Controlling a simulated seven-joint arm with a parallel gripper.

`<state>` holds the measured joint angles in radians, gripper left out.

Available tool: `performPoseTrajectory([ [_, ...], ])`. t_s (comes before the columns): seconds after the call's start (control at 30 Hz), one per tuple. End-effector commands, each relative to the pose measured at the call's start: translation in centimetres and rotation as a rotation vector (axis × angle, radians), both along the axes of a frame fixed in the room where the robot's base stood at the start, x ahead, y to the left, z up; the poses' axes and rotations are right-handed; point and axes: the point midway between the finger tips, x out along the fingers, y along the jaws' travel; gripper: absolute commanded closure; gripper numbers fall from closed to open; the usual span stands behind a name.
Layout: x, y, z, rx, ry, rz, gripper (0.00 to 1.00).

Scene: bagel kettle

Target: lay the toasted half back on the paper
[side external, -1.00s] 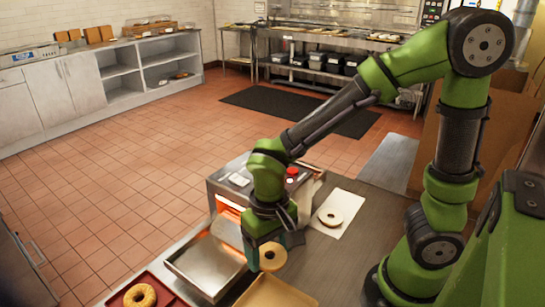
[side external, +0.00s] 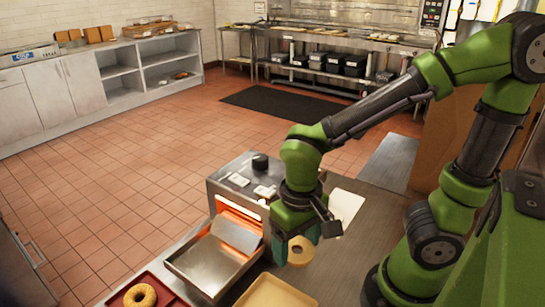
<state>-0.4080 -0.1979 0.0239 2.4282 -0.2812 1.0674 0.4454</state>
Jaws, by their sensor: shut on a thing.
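My gripper (side external: 296,241) points down with its teal fingers shut on a bagel half (side external: 300,253). The half is pale tan, ringed and tilted, with its face towards the camera. It hangs over the grey counter, to the right of the toaster (side external: 225,187) and its metal chute. The white paper (side external: 346,207) lies behind and to the right of my gripper, apart from the held half. My wrist covers the paper's left part, and whatever lies there is hidden.
The toaster's slot glows orange. Its metal catch tray (side external: 205,264) juts out to the left of my gripper. A tan tray (side external: 272,294) is just below the held half in the picture. A red tray (side external: 172,294) with a yellowish bagel (side external: 139,296) is at front left.

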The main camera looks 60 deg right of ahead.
Motion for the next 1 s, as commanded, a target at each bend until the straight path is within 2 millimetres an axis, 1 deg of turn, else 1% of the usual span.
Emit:
performPoseTrajectory([
  [0.03, 0.2, 0.0, 1.3, 0.004, -0.01, -0.001, 0.6],
  [0.13, 0.1, 0.0, 3.9, 0.005, -0.011, -0.002, 0.6],
  [0.4, 0.1, 0.0, 9.2, 0.003, -0.008, -0.001, 0.6],
  [0.57, 2.2, -2.5, 9.0, 0.006, 0.002, -0.124, 0.6],
  [0.67, 3.6, -4.4, 9.1, 0.009, 0.002, -0.209, 0.6],
  [0.77, 5.1, -7.1, 9.2, 0.012, 0.003, -0.318, 0.6],
  [0.87, 6.5, -10.8, 9.3, 0.015, 0.005, -0.451, 0.6],
  [0.9, 7.0, -12.5, 9.3, 0.016, 0.004, -0.511, 0.6],
  [0.97, 7.5, -15.4, 9.3, 0.016, 0.004, -0.604, 0.6],
  [1.0, 7.6, -17.4, 9.2, 0.016, 0.004, -0.667, 0.6],
])
